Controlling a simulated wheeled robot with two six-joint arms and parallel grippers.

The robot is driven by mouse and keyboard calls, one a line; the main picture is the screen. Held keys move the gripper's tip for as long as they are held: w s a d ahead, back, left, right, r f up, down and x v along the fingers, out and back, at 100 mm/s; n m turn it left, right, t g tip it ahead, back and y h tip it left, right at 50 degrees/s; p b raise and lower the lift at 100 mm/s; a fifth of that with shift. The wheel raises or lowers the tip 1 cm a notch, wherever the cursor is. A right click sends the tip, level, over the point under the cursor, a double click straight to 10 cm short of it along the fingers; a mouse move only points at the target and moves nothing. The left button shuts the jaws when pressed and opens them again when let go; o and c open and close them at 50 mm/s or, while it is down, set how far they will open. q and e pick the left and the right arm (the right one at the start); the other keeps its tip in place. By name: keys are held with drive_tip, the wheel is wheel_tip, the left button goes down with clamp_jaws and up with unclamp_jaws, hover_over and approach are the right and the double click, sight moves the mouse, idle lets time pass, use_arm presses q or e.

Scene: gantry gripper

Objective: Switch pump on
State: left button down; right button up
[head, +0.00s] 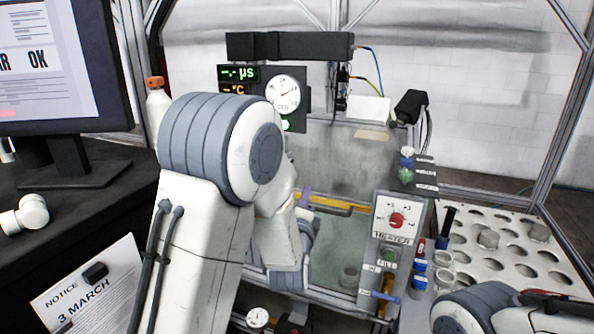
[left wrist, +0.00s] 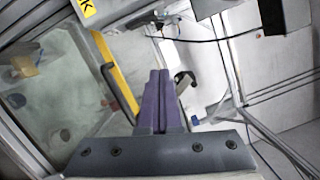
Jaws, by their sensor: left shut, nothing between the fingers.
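A grey control panel (head: 374,257) stands right of the tank. I cannot read a pump label. My left gripper (head: 306,198) is mostly hidden behind my left arm; a bit of purple finger shows near the yellow bar, left of the panel. In the left wrist view its purple fingers (left wrist: 158,101) are together and empty. The panel is not clear there. My right gripper is out of frame.
A yellow bar (head: 335,205) runs along the glass tank and shows beside the fingers in the wrist view (left wrist: 115,75). A white rack with holes (head: 490,265) and vials (head: 418,279) stand right of the panel. A monitor (head: 60,65) is at left.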

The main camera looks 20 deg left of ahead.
use_arm(q)
drive_tip(key=shift+w, duration=0.1)
drive_tip(key=w+a+r+p, duration=0.2)
drive_tip(key=w+a+p, duration=0.2)
drive_tip(key=w, duration=0.5)
drive_tip(key=shift+w+a, duration=0.35)
drive_tip(key=shift+a, duration=0.45)
